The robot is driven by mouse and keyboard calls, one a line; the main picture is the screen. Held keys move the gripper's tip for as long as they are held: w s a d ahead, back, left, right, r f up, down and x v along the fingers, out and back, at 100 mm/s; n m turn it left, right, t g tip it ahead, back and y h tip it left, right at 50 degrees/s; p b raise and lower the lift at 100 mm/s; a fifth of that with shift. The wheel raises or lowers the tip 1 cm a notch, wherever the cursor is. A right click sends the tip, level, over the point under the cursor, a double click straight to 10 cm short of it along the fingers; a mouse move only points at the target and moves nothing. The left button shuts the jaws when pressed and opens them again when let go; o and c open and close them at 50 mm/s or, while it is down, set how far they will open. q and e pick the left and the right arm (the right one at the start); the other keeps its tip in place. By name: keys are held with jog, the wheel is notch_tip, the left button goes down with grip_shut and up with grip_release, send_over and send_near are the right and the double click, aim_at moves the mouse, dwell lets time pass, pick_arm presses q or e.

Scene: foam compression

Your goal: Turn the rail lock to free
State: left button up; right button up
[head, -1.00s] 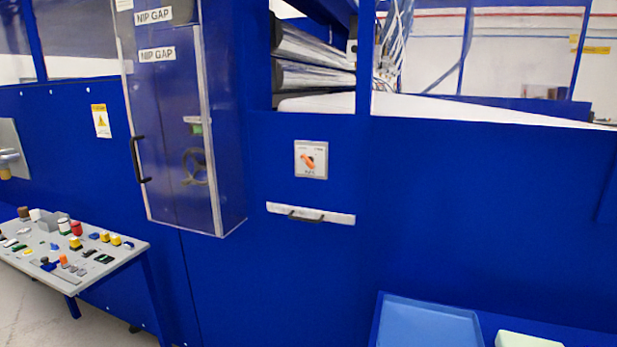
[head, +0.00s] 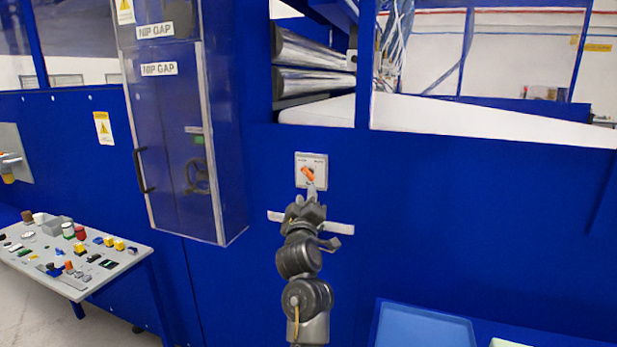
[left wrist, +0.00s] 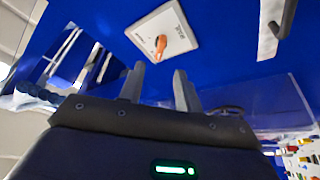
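The rail lock is an orange knob (head: 308,174) on a pale square plate (head: 320,163) fixed to the blue machine wall. In the left wrist view the orange knob (left wrist: 160,46) shows near the plate's lower edge, on the plate (left wrist: 178,28). My left gripper (head: 312,188) is just below the knob in the head view, and its tips overlap the plate's lower edge. In the left wrist view its two fingers (left wrist: 158,80) stand apart with nothing between them, and the knob appears beyond the tips. My right gripper does not show.
A white bar with a black handle (head: 332,242) lies behind my left wrist, below the plate. A clear-doored NIP GAP cabinet (head: 170,130) juts out at left.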

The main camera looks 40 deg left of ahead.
aim_at(308, 176)
pick_arm(q)
jog(key=p+x, duration=0.3)
jog(key=x, duration=0.6)
jog(key=shift+w+a, duration=0.15)
jog(key=shift+w, duration=0.1)
jog(key=shift+c, duration=0.8)
grip_shut()
